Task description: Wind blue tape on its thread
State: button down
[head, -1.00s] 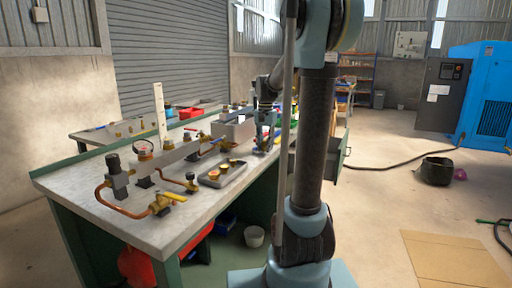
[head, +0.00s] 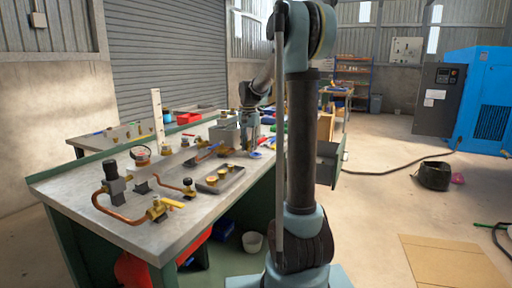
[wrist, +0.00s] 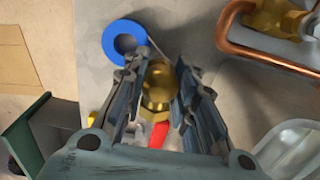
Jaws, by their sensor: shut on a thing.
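My gripper (wrist: 158,95) is shut on a brass fitting (wrist: 158,82), which sits between its two fingers in the wrist view. Its thread cannot be made out clearly. A blue tape roll (wrist: 124,41) lies flat on the grey bench top (wrist: 185,25), just beyond the left fingertip. A thin pale strip shows at the roll's right edge; I cannot tell whether it is tape. In the head view my gripper (head: 249,146) points down over the bench, close to the blue roll (head: 256,155). The held fitting is too small to tell there.
A red object (wrist: 158,134) shows below the held fitting. A copper pipe (wrist: 265,60) with brass parts lies at upper right. A grey tray (head: 222,180) with brass pieces, valves and an upright white rule (head: 157,118) stand on the bench. An open drawer (head: 328,163) juts out at right.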

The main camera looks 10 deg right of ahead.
jog(key=s, duration=0.1)
jog(key=s+a, duration=0.2)
jog(key=s, duration=0.1)
jog(key=shift+s, duration=0.1)
jog(key=s, duration=0.1)
jog(key=s+d, duration=0.1)
jog(key=s, duration=0.1)
jog(key=shift+d, duration=0.3)
jog(key=shift+s+d+r, duration=0.1)
jog(key=shift+s+d, duration=0.1)
jog(key=shift+d, duration=0.25)
jog(key=shift+s+d+r, duration=0.1)
jog(key=shift+s+d, duration=0.1)
jog(key=shift+d, duration=0.25)
notch_tip(320, 180, up, 3)
jog(key=shift+a+r, duration=0.1)
jog(key=shift+r, duration=1.2)
